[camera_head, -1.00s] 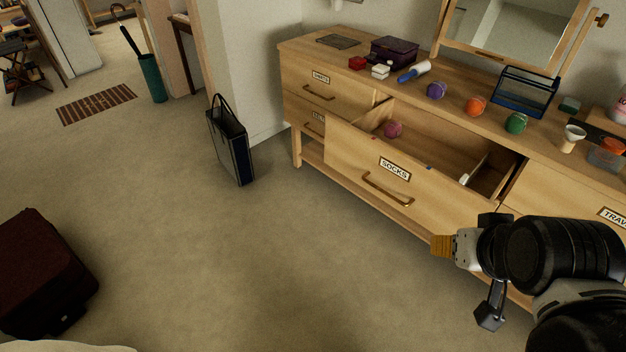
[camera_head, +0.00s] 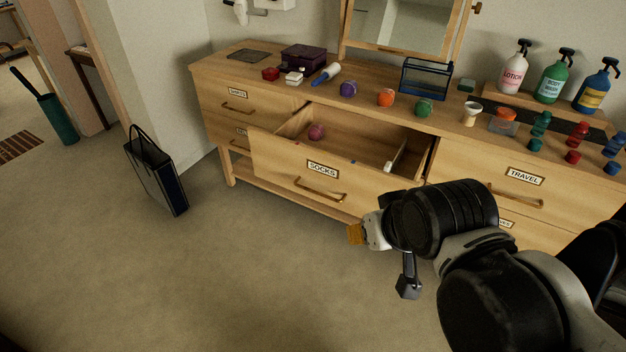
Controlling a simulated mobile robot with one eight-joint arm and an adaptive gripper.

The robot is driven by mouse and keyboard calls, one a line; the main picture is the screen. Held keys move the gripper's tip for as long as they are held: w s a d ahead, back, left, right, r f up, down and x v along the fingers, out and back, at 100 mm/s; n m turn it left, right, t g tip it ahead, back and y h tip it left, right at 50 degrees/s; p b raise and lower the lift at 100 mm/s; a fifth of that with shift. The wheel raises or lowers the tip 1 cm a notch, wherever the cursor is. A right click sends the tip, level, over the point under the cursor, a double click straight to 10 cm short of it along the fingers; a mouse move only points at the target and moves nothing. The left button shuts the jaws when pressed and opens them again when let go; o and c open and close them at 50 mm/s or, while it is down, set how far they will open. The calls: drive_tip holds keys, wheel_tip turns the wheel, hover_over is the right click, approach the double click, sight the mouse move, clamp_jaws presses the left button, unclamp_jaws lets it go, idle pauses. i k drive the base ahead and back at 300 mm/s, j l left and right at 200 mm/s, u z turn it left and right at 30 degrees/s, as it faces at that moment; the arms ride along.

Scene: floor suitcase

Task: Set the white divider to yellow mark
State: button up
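The white divider (camera_head: 394,157) stands inside the open drawer labelled SOCKS (camera_head: 322,172), toward its right end. Only part of it shows above the drawer front. A small blue mark (camera_head: 353,162) is on the top edge of the drawer front. I cannot make out a yellow mark. My gripper (camera_head: 381,261) is in front of the dresser, below and right of the drawer handle in the picture, apart from the divider. Its fingers, one with an orange tip, are spread with nothing between them.
The dresser top (camera_head: 236,72) holds balls, boxes, a mirror and bottles. A dark bag (camera_head: 157,175) stands on the floor to the left. The floor in front is clear.

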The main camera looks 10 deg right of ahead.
sight(389, 167)
drive_tip(key=i+z, duration=0.4)
drive_tip(key=i+j+z, duration=0.15)
drive_tip(key=z, duration=0.25)
